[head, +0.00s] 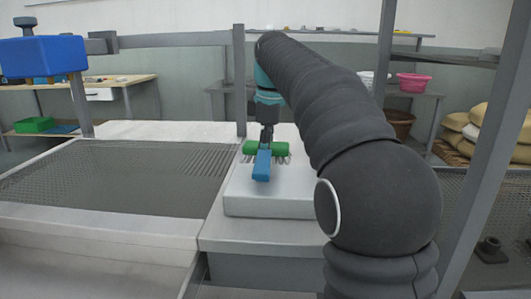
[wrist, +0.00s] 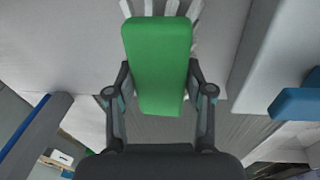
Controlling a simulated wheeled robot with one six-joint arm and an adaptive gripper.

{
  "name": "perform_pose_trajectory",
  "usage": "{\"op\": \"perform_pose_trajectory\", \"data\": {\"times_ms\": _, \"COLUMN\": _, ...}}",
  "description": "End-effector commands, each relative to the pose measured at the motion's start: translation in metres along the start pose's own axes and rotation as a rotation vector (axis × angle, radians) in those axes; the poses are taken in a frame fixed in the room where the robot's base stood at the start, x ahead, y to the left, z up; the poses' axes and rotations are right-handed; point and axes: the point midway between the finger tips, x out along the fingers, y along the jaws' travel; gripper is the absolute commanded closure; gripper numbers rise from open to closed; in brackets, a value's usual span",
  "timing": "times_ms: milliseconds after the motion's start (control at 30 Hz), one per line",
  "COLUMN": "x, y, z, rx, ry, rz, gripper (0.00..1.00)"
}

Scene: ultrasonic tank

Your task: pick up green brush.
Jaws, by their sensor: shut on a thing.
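The green brush (wrist: 158,55) is between the two fingers of my gripper (wrist: 160,92) in the wrist view, with pale bristles showing at its far end. In the head view my gripper (head: 267,134) points down at the green brush (head: 281,147), above the white block. My gripper is shut on the green brush. I cannot tell whether the brush touches the block.
The white block (head: 270,204) stands on a pale ledge beside a mesh-covered tank (head: 110,180) on the left. A grey post (head: 240,80) rises close behind. In the wrist view a blue piece (wrist: 297,104) lies at the right, apart from my fingers.

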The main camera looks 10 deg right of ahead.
Motion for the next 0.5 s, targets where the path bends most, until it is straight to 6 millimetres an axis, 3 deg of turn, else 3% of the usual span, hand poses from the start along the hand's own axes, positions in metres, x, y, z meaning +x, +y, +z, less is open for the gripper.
{"op": "perform_pose_trajectory", "data": {"times_ms": 133, "x": -0.025, "y": 0.005, "z": -0.003, "rx": 0.0, "ry": 0.002, "rz": 0.004, "gripper": 0.84}}
{"op": "perform_pose_trajectory", "data": {"times_ms": 500, "x": -0.078, "y": 0.02, "z": 0.073, "rx": 0.005, "ry": 0.0, "rz": 0.003, "gripper": 0.84}}
